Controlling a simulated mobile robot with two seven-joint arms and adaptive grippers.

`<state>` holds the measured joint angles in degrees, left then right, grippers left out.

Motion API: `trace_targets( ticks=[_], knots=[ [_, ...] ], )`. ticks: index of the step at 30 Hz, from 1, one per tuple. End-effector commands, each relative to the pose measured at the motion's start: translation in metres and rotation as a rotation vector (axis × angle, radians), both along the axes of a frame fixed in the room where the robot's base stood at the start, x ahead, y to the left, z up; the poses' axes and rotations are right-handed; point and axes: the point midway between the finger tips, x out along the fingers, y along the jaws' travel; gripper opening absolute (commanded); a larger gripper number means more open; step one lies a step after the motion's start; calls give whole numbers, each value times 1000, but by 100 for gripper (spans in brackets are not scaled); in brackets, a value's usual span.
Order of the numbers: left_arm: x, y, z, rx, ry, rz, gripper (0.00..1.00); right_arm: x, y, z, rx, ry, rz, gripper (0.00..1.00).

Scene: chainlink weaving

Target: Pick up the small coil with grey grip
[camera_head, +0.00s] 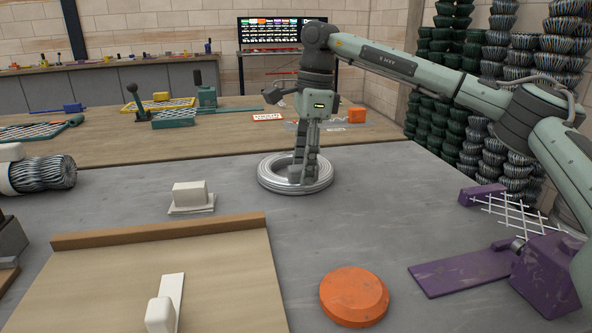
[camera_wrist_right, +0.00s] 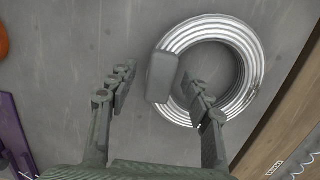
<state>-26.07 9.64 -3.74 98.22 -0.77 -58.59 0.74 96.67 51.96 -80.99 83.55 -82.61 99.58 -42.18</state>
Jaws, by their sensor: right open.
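The small silver coil (camera_head: 300,189) lies flat on the grey table, near its far edge; it also shows in the wrist view (camera_wrist_right: 249,62). Its grey grip (camera_wrist_right: 162,77) is a rounded block across the left side of the ring in the wrist view. My right gripper (camera_head: 304,168) points down over the coil in the head view and hides part of it. In the wrist view the right gripper (camera_wrist_right: 162,93) is open, with one finger on each side of the grip. Contact with the grip cannot be told. My left gripper is not in view.
An orange disc (camera_head: 353,296) lies at the front of the table. A purple fixture (camera_head: 545,272) with white mesh stands at the right. A white block (camera_head: 190,194) and a wooden board (camera_head: 225,262) are at the left. Table around the coil is clear.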

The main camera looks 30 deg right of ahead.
Motion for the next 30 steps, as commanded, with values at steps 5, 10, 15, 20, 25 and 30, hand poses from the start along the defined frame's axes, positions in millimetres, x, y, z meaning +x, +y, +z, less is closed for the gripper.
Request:
trace_targets(
  ticks=[5,10,15,20,25,30],
  knots=[
    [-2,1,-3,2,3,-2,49,0,1,-9,1,-1,0,50],
    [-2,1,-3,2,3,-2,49,0,1,-9,1,-1,0,49],
    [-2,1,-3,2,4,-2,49,0,1,-8,1,-1,0,28],
    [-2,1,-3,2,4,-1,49,0,1,-8,1,-1,0,8],
    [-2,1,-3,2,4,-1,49,0,1,-8,1,-1,0,0],
    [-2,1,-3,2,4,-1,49,1,1,-7,1,-3,0,0]
  ],
)
